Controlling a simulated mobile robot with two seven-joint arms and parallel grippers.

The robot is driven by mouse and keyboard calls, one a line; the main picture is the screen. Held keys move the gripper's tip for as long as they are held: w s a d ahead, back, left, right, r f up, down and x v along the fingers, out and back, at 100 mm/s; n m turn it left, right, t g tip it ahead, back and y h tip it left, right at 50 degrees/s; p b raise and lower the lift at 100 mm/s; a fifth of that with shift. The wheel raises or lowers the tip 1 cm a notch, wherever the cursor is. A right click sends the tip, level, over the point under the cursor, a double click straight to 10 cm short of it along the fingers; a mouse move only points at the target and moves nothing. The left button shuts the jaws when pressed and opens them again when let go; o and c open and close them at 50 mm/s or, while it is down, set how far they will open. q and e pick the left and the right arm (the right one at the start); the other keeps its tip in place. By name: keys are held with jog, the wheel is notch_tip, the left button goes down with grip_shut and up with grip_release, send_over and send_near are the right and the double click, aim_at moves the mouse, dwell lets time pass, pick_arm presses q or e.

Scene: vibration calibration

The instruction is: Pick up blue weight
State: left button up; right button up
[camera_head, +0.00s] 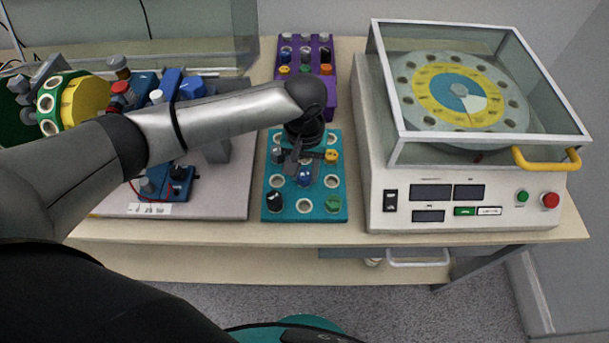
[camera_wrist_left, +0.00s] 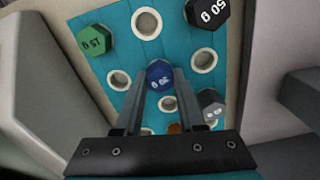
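The blue weight (camera_head: 304,178) sits in the middle of the teal rack (camera_head: 318,190), among round white-rimmed holes. It also shows in the left wrist view (camera_wrist_left: 160,75) with pale markings on its top. My left gripper (camera_head: 302,162) reaches down over the rack from above. In the left wrist view its two fingers (camera_wrist_left: 159,82) are apart, one on each side of the blue weight. I cannot tell whether they touch it. My right gripper is not in view.
A purple rack (camera_head: 328,88) stands behind. A glass-covered machine (camera_head: 465,190) is at right, more equipment at left.

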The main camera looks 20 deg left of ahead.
pick_arm(q)
grip_shut()
